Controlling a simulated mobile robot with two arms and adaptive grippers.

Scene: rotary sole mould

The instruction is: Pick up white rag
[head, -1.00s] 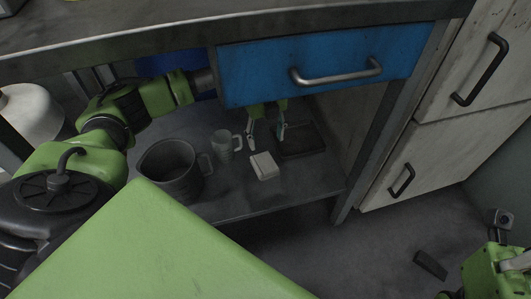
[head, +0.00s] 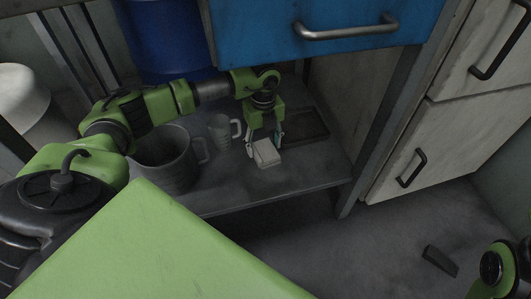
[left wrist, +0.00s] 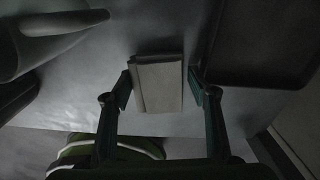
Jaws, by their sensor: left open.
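The white rag (head: 266,154) is a small folded block lying on the lower shelf below the blue drawer. It also shows in the left wrist view (left wrist: 159,85), with its folded layers at its left edge. My left gripper (head: 264,141) is open and reaches down at the rag. In the left wrist view the two fingers of my left gripper (left wrist: 160,88) stand on either side of the rag, with narrow gaps. Part of my right arm shows at the lower right of the head view; its gripper is not visible.
A grey mug (head: 221,130) and a larger dark jug (head: 168,165) stand left of the rag. A dark shallow tray (head: 308,130) lies close on its right. The blue drawer (head: 325,25) overhangs the shelf (head: 305,183). A dark block (head: 440,261) lies on the floor.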

